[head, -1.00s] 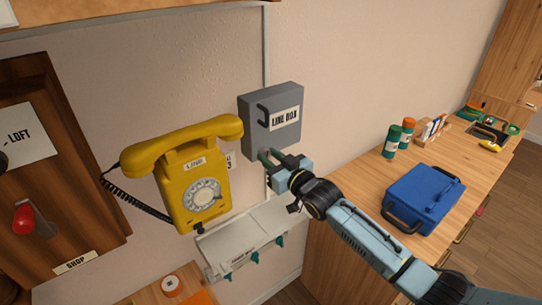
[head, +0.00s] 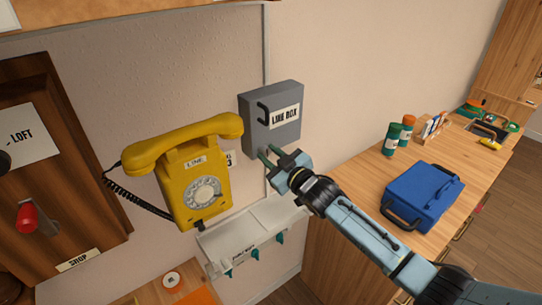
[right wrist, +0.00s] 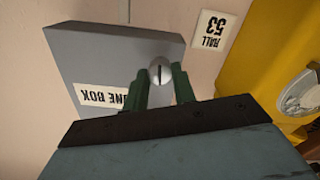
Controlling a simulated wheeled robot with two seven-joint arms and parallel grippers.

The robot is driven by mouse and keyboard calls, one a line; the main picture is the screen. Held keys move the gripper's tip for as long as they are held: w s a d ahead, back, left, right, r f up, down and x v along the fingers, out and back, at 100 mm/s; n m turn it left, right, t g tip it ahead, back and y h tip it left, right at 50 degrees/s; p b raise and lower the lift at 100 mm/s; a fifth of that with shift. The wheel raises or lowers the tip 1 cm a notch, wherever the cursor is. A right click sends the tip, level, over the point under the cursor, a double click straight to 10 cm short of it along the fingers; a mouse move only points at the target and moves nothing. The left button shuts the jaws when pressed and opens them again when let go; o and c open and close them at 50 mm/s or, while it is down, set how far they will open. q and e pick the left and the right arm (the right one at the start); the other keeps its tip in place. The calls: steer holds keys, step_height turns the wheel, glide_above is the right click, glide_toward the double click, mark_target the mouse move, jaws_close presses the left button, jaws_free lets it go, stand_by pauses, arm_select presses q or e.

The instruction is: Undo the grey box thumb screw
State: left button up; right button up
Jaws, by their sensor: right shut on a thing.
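The grey line box (head: 271,117) hangs on the wall, with a dark handle on its front and a "LINE BOX" label. It also shows in the right wrist view (right wrist: 100,55), upside down. The slotted silver thumb screw (right wrist: 159,70) sits near the box's edge, between my right gripper's green fingers. My right gripper (head: 268,156) is at the box's lower edge, shut on the screw. In the head view the screw is hidden by the fingers. My left gripper is not in view.
A yellow dial phone (head: 196,175) hangs just left of the box. A white hook shelf (head: 245,235) is below. A blue case (head: 422,196) and bottles (head: 392,140) stand on the wooden counter (head: 355,170) at right.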

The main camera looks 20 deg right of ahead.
steer(key=o, duration=1)
steer(key=v, duration=1.3)
steer(key=shift+s+b, duration=0.25)
steer(key=shift+b, duration=0.05)
